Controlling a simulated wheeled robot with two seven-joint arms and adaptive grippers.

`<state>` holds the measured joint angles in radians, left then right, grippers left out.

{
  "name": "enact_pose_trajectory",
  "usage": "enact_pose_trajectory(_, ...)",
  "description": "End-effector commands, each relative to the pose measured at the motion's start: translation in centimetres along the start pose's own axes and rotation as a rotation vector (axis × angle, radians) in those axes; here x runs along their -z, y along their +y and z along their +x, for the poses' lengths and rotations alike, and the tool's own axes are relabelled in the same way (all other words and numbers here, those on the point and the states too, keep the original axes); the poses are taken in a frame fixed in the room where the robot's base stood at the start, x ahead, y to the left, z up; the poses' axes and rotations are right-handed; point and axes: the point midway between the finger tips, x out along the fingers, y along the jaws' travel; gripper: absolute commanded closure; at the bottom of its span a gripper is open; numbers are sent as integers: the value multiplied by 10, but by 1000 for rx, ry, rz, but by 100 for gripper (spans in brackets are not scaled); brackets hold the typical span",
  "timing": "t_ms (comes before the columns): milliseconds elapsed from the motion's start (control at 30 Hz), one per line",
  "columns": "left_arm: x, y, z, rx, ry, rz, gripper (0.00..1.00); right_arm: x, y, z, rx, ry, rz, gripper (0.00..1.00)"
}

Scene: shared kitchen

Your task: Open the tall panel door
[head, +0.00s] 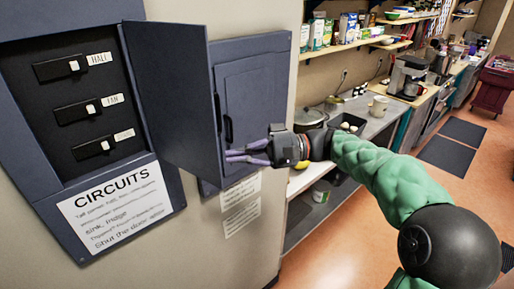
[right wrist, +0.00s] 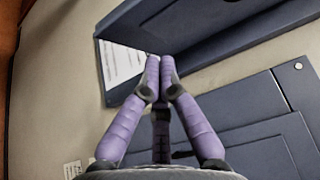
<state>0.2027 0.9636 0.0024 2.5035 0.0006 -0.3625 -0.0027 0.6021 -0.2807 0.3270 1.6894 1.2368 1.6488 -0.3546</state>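In the head view a dark blue panel door (head: 172,95) stands swung open from a recessed box with three labelled switches. To its right is a second dark blue panel with a shut door (head: 255,90). I cannot tell for sure which is the tall one. A dark handle (head: 229,130) shows near the open door's free edge. My right gripper (head: 230,156) has purple fingers just below that handle, beside the open door's edge. In the right wrist view its fingertips (right wrist: 160,72) meet, with nothing visible between them. My left gripper is not in view.
A "CIRCUITS" notice (head: 115,205) is fixed below the switches. A paper label (head: 241,190) hangs under the second panel. A counter (head: 370,130) with a pot and coffee maker runs along the right. Dark mats (head: 447,155) lie on the open floor.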

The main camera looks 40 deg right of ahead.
Motion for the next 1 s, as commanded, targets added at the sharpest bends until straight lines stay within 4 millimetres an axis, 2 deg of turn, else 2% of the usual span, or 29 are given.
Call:
enact_pose_trajectory(200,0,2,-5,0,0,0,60,-18,-1,17,0,0,0,100)
enact_pose_trajectory(667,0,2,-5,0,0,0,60,-22,0,21,-1,1,0,100)
enact_pose_trajectory(1000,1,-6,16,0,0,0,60,-40,3,34,-1,87,-5,100)
